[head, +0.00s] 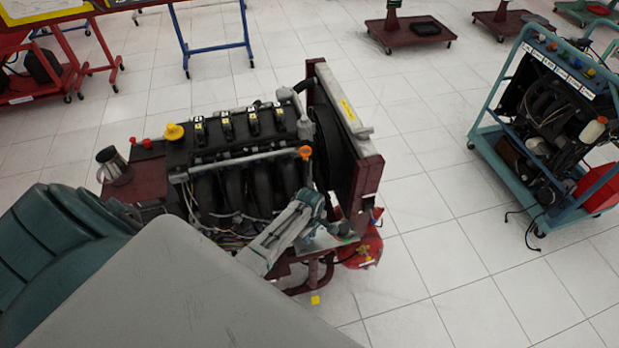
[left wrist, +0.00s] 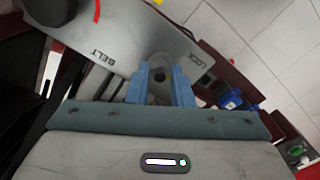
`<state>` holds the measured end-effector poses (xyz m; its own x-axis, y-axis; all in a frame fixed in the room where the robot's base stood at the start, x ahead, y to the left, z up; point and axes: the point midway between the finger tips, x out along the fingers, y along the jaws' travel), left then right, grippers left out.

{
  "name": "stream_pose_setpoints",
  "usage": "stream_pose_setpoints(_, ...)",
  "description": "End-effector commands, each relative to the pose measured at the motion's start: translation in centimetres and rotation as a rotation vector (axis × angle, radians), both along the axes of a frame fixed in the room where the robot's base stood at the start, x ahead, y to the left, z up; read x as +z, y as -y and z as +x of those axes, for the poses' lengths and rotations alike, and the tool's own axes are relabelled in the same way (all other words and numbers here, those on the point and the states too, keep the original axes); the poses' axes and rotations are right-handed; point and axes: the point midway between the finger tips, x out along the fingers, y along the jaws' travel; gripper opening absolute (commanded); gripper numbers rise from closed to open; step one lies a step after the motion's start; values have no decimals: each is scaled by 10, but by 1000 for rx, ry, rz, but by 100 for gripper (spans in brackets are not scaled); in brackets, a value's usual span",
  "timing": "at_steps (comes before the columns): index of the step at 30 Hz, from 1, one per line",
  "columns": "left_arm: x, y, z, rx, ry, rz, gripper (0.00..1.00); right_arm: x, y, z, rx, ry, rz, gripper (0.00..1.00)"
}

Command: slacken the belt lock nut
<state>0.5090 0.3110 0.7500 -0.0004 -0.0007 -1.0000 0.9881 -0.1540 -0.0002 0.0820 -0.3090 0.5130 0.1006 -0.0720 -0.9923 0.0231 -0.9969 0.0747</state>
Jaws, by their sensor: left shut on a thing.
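The belt lock nut (left wrist: 160,70) shows in the left wrist view as a grey rounded piece with a dark centre. In the head view my left gripper (head: 322,220) is at the front right of the engine trainer (head: 235,160), low beside the radiator end. The nut is too small and covered to make out there. My right gripper is not in view.
The maroon stand carries the engine, a radiator (head: 340,100) and a metal jug (head: 112,165). An orange cap (head: 305,152) is close above my left gripper. A blue trainer cart (head: 550,130) stands at the right. The tiled floor between is clear.

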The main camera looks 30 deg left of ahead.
Motion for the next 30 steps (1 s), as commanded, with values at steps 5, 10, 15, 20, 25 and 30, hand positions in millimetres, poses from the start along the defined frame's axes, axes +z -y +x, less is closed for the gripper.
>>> stream_pose_setpoints(5,1,-1,1,119,2,2,0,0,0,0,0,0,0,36)
stream_pose_setpoints(10,1,-1,1,199,2,3,0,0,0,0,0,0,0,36)
stream_pose_setpoints(15,1,-1,1,244,2,3,0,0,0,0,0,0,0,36)
stream_pose_setpoints(20,1,-1,1,261,2,3,0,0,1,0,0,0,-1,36)
stream_pose_setpoints(25,1,-1,1,264,2,3,0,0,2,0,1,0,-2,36)
stream_pose_setpoints(30,1,-1,1,264,2,3,0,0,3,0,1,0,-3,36)
